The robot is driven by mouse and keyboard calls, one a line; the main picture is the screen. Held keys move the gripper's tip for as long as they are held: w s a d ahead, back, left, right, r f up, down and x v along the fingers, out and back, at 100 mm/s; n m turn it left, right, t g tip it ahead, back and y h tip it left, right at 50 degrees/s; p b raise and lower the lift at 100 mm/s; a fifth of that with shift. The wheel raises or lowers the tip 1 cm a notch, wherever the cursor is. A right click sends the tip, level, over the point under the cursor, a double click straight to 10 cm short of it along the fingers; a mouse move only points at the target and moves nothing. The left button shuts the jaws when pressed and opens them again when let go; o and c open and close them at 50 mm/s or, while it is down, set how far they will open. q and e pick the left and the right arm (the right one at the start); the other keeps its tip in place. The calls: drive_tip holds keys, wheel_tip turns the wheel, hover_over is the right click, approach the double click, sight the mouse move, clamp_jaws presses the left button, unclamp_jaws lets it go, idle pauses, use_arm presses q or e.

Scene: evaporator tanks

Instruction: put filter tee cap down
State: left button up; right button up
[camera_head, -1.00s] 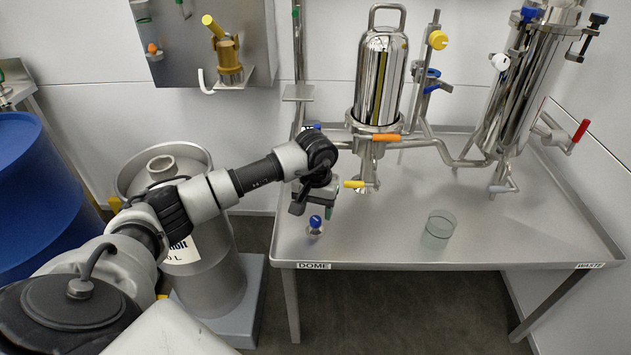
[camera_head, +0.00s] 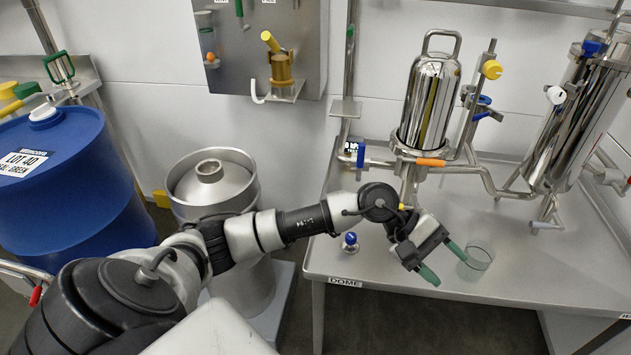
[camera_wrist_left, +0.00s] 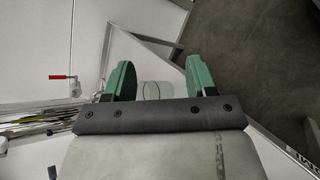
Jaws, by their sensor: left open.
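A small metal piece with a blue ball top (camera_head: 350,243), which looks like the filter tee cap, stands upright on the steel table (camera_head: 385,262) near its front left edge, just above the DOME label. My left gripper (camera_head: 443,263) is open and empty, with its green fingertips spread apart. It is above the table, to the right of the cap and clear of it. In the left wrist view the open fingers (camera_wrist_left: 160,72) have nothing gripped between them, and the cap is not seen there. My right gripper is not in view.
A clear glass beaker (camera_head: 476,258) stands just right of my left fingers; it also shows beyond them in the wrist view (camera_wrist_left: 155,91). A polished dome vessel (camera_head: 428,105) on piping stands behind. A blue drum (camera_head: 60,180) and a steel can (camera_head: 210,180) stand left.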

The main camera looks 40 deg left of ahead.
use_arm(q)
drive_tip(key=s+d+r+n+t+h, duration=0.1)
drive_tip(key=d+r+n+t+h, duration=0.2)
drive_tip(key=n, duration=0.4)
drive_tip(key=s+d+r+n+t+h, duration=0.1)
drive_tip(key=r+n+t+h, duration=0.2)
drive_tip(key=r+n+t, duration=0.3)
drive_tip(key=s+a+f+n+t+y, duration=0.1)
drive_tip(key=a+f+n+t+y, duration=0.45)
drive_tip(key=n, duration=1.15)
drive_tip(key=s+a+f+n+y, duration=0.1)
drive_tip(key=a+f+n+y, duration=0.2)
drive_tip(key=a+n+y, duration=0.8)
drive_tip(key=s+d+f+n+g, duration=0.1)
drive_tip(key=s+f+n+g, duration=0.5)
drive_tip(key=s+n, duration=0.3)
drive_tip(key=s+d+f+n+g+y, duration=0.1)
drive_tip(key=s+f+n+g, duration=0.5)
drive_tip(key=s+n, duration=0.4)
drive_tip(key=shift+f, duration=0.25)
drive_tip(key=shift+d, duration=0.1)
